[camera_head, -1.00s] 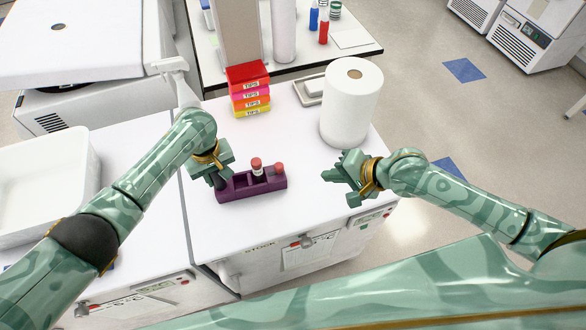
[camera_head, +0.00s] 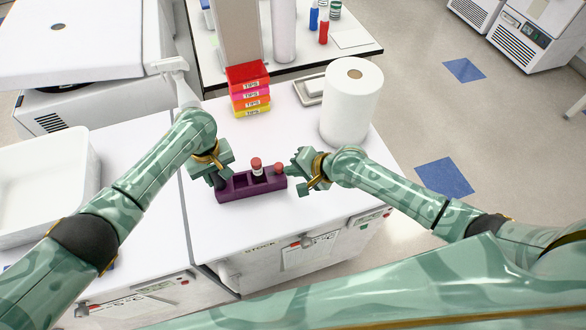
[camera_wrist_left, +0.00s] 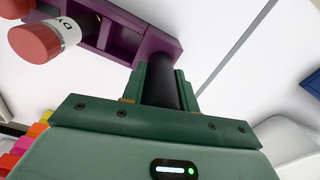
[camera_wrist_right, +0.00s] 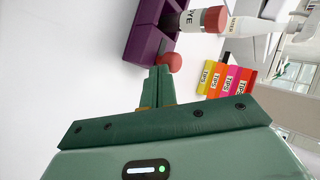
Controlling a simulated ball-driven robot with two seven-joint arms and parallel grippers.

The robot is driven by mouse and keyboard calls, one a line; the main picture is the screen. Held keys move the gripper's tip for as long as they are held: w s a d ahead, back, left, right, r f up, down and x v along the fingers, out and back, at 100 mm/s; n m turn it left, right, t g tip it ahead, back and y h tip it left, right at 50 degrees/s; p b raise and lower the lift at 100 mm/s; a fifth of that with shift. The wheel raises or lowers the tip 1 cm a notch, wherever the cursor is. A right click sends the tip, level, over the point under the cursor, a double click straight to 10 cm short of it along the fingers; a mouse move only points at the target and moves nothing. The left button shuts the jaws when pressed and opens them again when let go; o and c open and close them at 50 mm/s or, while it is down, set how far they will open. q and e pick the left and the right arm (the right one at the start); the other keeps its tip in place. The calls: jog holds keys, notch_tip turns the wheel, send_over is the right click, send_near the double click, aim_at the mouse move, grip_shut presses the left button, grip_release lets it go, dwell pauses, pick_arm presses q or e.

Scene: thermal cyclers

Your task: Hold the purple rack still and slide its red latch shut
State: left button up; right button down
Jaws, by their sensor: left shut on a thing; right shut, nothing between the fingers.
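The purple rack (camera_head: 236,192) lies on the white bench top; it also shows in the left wrist view (camera_wrist_left: 158,44) and the right wrist view (camera_wrist_right: 140,38). My left gripper (camera_head: 218,181) is shut on the rack's black upright post (camera_wrist_left: 160,82) at its left end. The red latch (camera_head: 279,169) shows as a round knob at the rack's right end, also in the right wrist view (camera_wrist_right: 168,62). My right gripper (camera_head: 288,170) is shut and empty, its fingertips right beside the knob; I cannot tell whether they touch. A red-capped vial (camera_head: 257,168) marked DYE stands in the rack.
Stacked coloured tip boxes (camera_head: 248,90) stand behind the rack. A white paper roll (camera_head: 350,100) stands behind my right gripper. A white tub (camera_head: 45,185) is at the far left. The bench in front of the rack is clear.

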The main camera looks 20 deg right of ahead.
jog(key=shift+a, duration=1.4)
pick_arm(q)
jog(key=shift+d, duration=0.1)
pick_arm(e)
jog(key=shift+d, duration=0.1)
jog(key=shift+s+d, duration=0.2)
jog(key=s+d+f+v, duration=0.1)
jog(key=v, duration=1.1)
jog(key=shift+s+d+f, duration=0.2)
pick_arm(q)
jog(key=o, duration=1.1)
